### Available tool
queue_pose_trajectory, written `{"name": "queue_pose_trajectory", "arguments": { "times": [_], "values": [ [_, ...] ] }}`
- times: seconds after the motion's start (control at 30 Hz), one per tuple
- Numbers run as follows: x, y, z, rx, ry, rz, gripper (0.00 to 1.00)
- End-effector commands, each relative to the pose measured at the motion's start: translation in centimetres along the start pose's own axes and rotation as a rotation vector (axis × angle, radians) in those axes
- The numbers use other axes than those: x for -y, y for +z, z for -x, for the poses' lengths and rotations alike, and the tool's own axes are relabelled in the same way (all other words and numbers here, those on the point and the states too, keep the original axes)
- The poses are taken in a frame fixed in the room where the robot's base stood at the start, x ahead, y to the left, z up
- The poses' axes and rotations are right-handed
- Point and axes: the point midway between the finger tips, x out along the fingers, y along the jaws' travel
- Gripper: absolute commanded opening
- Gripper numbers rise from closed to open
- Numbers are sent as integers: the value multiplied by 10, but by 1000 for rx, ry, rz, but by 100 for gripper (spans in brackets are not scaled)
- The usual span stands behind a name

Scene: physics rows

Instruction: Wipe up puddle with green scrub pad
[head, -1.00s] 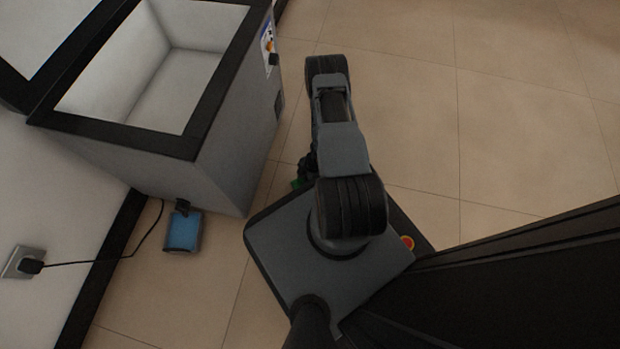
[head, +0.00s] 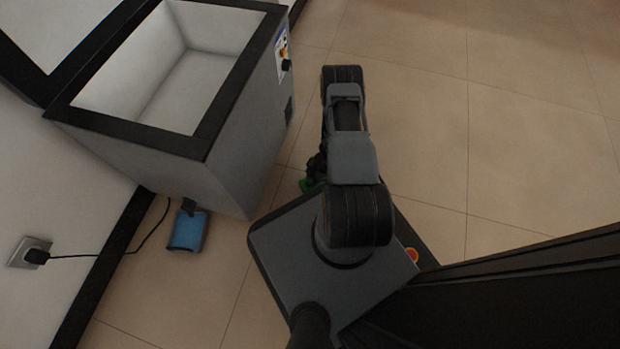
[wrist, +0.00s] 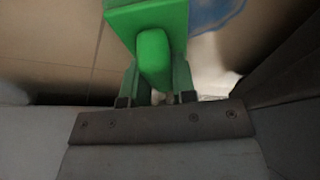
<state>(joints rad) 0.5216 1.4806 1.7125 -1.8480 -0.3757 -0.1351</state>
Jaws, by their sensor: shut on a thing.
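The green scrub pad (wrist: 153,18), a block with a raised grip, fills the top middle of the wrist view. My gripper (wrist: 157,88) is shut on its grip. In the head view only a small bit of the green pad (head: 307,185) shows beside my arm, low near the freezer's right side; most of my gripper (head: 315,168) is hidden there by the arm. A pale blue, rounded patch (wrist: 214,13) lies on the floor just beyond the pad's right edge in the wrist view; it may be the puddle. I cannot make out a puddle in the head view.
An open, empty chest freezer (head: 245,165) stands at the left against the wall. A blue, dark-edged item (head: 188,231) lies on the floor before it. A cord runs to a wall socket (head: 31,252). Tiled floor (head: 530,130) is clear at the right.

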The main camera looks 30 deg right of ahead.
Motion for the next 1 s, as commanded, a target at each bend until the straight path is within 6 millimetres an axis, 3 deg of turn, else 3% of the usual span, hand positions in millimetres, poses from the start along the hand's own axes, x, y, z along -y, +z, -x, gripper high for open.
{"name": "queue_pose_trajectory", "arguments": {
  "times": [1.0],
  "values": [
    [45,46,20,0,-2,-2,6]
  ]
}}
